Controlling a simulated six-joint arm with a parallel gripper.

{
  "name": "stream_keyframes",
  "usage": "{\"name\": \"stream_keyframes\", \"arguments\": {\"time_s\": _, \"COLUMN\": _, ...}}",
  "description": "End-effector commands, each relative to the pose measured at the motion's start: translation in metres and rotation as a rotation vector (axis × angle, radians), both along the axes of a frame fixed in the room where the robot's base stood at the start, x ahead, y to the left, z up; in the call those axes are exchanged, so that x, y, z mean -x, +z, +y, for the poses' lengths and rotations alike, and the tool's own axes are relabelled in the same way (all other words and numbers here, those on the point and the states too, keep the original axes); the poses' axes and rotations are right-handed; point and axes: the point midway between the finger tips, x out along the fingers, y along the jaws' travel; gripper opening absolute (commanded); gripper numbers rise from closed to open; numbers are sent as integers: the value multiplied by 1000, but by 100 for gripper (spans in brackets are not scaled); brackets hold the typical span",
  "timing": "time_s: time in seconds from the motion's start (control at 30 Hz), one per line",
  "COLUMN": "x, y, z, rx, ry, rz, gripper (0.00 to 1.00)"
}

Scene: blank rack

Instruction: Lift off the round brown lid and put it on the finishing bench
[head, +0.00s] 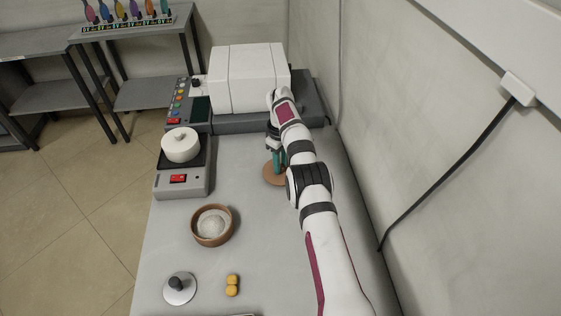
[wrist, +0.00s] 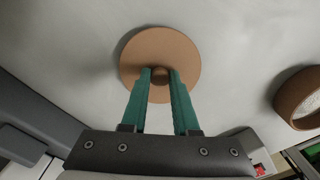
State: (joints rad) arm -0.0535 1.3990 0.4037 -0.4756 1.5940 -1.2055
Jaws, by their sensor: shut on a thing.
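The round brown lid (head: 272,176) is in the head view, right of the middle of the grey worktop and partly hidden by my arm. In the wrist view the lid (wrist: 160,48) is a flat disc with a small knob in the middle. My gripper (head: 278,160) has its green fingers (wrist: 160,76) shut on the knob. A thin dark shadow shows beside the lid; I cannot tell whether it touches the worktop or hangs just above it. No surface is marked as the finishing bench.
An open brown bowl (head: 212,226) of white powder stands in front. A white pot (head: 180,145) sits on a grey device at left. A white machine (head: 247,78) is behind. A grey lid with dark knob (head: 180,288) and yellow pieces (head: 232,286) lie near. Benches (head: 40,44) stand far left.

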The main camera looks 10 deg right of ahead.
Motion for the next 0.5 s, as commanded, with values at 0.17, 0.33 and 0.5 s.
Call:
{"name": "stream_keyframes", "arguments": {"time_s": 0.17, "x": 0, "y": -4, "z": 0, "rx": -1, "ry": 0, "rz": 1, "gripper": 0}}
{"name": "stream_keyframes", "arguments": {"time_s": 0.33, "x": 0, "y": -6, "z": 0, "rx": -1, "ry": -1, "rz": 1, "gripper": 35}}
{"name": "stream_keyframes", "arguments": {"time_s": 0.5, "x": 0, "y": -6, "z": 0, "rx": 0, "ry": 0, "rz": 0, "gripper": 63}}
